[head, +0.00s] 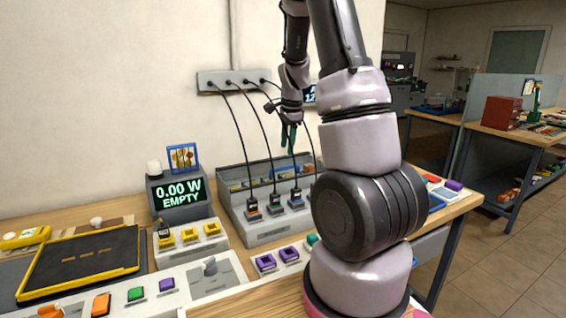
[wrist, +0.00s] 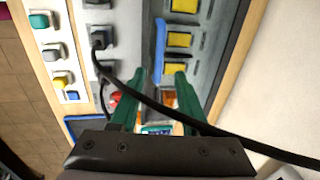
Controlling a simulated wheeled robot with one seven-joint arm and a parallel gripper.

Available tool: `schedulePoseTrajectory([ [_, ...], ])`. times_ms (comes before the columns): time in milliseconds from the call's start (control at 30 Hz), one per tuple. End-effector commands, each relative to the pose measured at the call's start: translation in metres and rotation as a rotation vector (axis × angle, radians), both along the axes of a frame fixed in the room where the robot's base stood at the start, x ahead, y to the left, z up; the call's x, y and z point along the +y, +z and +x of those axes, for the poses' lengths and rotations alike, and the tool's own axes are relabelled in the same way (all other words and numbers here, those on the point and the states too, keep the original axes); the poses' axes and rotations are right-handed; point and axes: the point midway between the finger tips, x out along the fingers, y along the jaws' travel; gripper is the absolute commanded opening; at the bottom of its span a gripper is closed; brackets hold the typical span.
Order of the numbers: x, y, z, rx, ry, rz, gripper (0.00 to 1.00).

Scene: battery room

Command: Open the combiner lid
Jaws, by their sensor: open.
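The combiner appears to be the long grey box (head: 270,232) at the back of the bench, with black cables plugged into its front part. A recessed part behind the plugs shows; I cannot tell which piece is the lid. In the wrist view its grey top (wrist: 205,75) has several yellow blocks (wrist: 179,40) and a blue bar (wrist: 160,50) beside them. My gripper (head: 289,138) has green fingers, points down above the box and is open with nothing held. In the wrist view my gripper (wrist: 161,76) sits over the blue bar's near end.
A black cable (wrist: 200,124) crosses the wrist view at the fingers. Cables hang from a wall strip (head: 233,80). A display (head: 181,195) reading "0.00 W EMPTY" stands left of the box. A dark tray (head: 82,262) lies further left. My arm hides the box's right end.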

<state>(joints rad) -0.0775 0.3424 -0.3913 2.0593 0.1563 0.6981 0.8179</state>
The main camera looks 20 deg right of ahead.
Motion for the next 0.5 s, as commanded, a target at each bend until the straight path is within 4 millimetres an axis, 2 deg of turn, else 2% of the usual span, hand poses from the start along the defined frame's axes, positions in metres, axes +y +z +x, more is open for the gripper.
schedulePoseTrajectory([
  [33, 0.0, -0.012, 0.001, 0.005, 0.0, 0.001, 0.47],
  [200, 0.0, -0.043, 0.007, 0.004, 0.0, 0.001, 0.47],
  [300, 0.0, -0.057, 0.011, 0.003, 0.001, 0.001, 0.47],
  [500, 0.001, -0.071, 0.014, 0.0, 0.002, 0.0, 0.47],
])
